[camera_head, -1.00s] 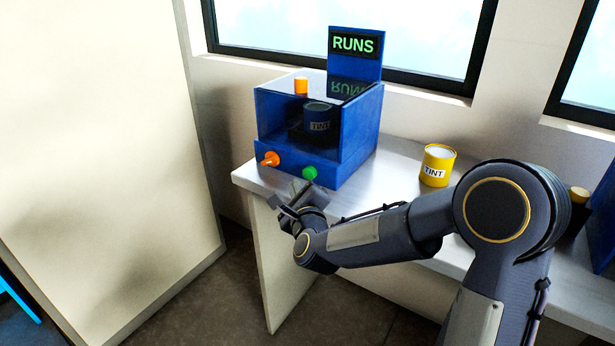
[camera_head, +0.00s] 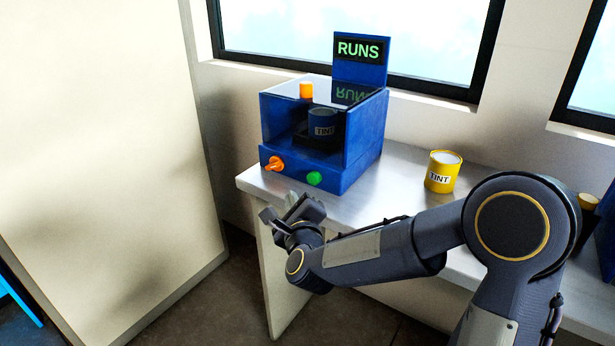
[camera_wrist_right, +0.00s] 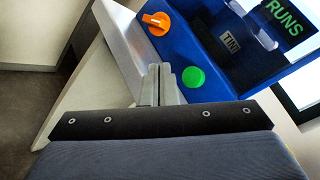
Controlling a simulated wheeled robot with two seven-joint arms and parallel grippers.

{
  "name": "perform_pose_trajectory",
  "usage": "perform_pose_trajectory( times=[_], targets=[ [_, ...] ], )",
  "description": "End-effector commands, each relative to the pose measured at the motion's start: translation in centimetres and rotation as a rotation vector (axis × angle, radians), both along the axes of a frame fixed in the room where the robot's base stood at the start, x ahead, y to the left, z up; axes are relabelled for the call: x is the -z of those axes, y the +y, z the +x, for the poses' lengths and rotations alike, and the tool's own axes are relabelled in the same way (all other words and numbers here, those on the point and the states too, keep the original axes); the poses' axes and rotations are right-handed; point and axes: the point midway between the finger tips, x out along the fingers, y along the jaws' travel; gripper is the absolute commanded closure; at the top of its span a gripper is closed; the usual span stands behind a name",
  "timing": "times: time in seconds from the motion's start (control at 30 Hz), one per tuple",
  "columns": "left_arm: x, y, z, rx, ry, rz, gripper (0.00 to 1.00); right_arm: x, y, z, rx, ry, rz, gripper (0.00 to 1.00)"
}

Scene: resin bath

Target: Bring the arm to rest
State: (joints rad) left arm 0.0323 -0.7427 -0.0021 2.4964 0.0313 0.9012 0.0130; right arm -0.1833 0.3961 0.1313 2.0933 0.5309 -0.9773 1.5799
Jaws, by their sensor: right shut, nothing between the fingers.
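My right gripper (camera_head: 287,214) is shut and empty, just in front of the left end of the table, apart from the blue machine. Its closed fingers (camera_wrist_right: 158,85) also show in the right wrist view, with the machine beyond them. The blue machine (camera_head: 362,150) has a sign (camera_head: 360,49) reading RUNS, an orange knob (camera_head: 274,163) and a green button (camera_head: 314,178). My left gripper is in no frame.
The light table (camera_head: 400,180) runs to the right. A yellow TINT can (camera_head: 442,172) stands on it, behind my right arm. A large cream panel (camera_head: 95,150) stands at the left. The floor between the panel and table is clear.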

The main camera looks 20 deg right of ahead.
Motion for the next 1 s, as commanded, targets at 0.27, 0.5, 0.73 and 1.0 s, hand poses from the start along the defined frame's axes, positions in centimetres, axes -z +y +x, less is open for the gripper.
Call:
perform_pose_trajectory(
  times=[0.27,0.5,0.73,1.0],
  targets=[
    [0.0,0.0,0.0,0.0,0.0,0.0,1.0,-0.9,-0.4,-0.9,-0.063,0.037,-0.093,1.0],
    [0.0,0.0,0.0,0.0,0.0,0.0,1.0,-1.8,-1.7,-8.9,-0.431,0.212,-0.649,1.0],
    [0.0,0.0,0.0,0.0,0.0,0.0,1.0,1.5,-3.1,-20.1,-0.835,0.333,-1.182,1.0],
    [0.0,0.0,0.0,0.0,0.0,0.0,1.0,5.3,-4.4,-29.9,-1.186,0.383,-1.519,1.0]
  ],
)
